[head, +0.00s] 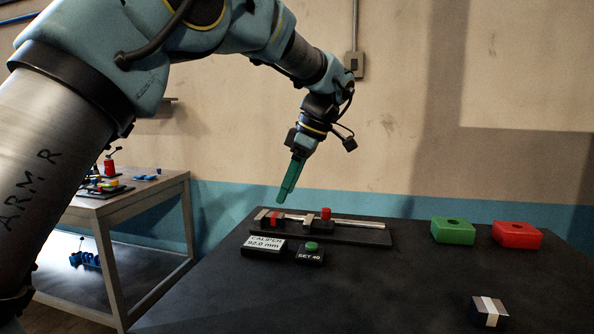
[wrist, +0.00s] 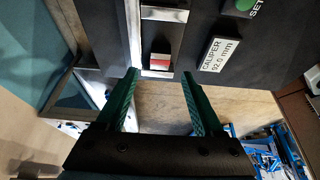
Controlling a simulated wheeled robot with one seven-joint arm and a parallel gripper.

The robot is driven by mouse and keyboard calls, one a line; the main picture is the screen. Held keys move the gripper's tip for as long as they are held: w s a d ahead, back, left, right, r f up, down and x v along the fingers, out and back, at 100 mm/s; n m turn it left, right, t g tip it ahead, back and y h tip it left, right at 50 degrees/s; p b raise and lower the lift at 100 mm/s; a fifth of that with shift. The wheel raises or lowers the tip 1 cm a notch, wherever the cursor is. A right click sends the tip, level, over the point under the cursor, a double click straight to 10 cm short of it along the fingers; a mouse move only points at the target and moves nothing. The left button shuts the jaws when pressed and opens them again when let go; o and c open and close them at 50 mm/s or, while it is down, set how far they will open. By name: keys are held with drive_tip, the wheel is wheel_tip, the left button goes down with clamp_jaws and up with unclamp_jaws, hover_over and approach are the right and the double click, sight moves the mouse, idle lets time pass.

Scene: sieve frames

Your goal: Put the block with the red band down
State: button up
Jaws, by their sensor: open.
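The block with the red band (head: 277,217) sits at the left end of the caliper (head: 345,221) on its dark base. In the wrist view the block (wrist: 160,62) is small, with a red stripe, beside a pale metal bar. I cannot tell whether it touches the caliper's jaws. My gripper (head: 281,199) has green fingers and points down above the block. In the wrist view my gripper (wrist: 158,80) is open and empty, with the block just beyond the fingertips, roughly midway between them.
A display reading "CALIPER 92.0 mm" (head: 266,244) and a green SET button (head: 311,247) are in front of the caliper. A green box (head: 453,231) and a red box (head: 517,235) stand at right. A white-banded block (head: 489,312) lies front right. The middle of the table is clear.

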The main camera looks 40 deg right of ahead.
drive_tip(key=v, duration=0.6)
drive_tip(key=shift+r, duration=0.1)
drive_tip(key=w+a+f+m+g, duration=0.1)
drive_tip(key=w+a+f, duration=0.2)
drive_tip(key=w+a, duration=0.3)
drive_tip(key=w+a+f+m, duration=0.1)
drive_tip(key=w+a+f, duration=0.2)
drive_tip(key=w+a, duration=0.25)
drive_tip(key=w+a+f+m+g+h, duration=0.1)
drive_tip(key=w+a+f+m, duration=0.2)
drive_tip(key=a, duration=0.6)
drive_tip(key=w+a+f+g, duration=0.1)
drive_tip(key=w+a+f, duration=0.3)
drive_tip(key=a, duration=0.5)
drive_tip(key=s+a+f+m, duration=0.1)
drive_tip(key=s+a+f, duration=0.2)
drive_tip(key=a, duration=0.4)
drive_tip(key=s+a+f+m+h, duration=0.1)
drive_tip(key=s+a+f, duration=0.2)
drive_tip(key=a, duration=0.4)
drive_tip(key=s+a+f, duration=0.4)
drive_tip(key=a, duration=0.4)
drive_tip(key=shift+s+m+t+h, duration=0.4)
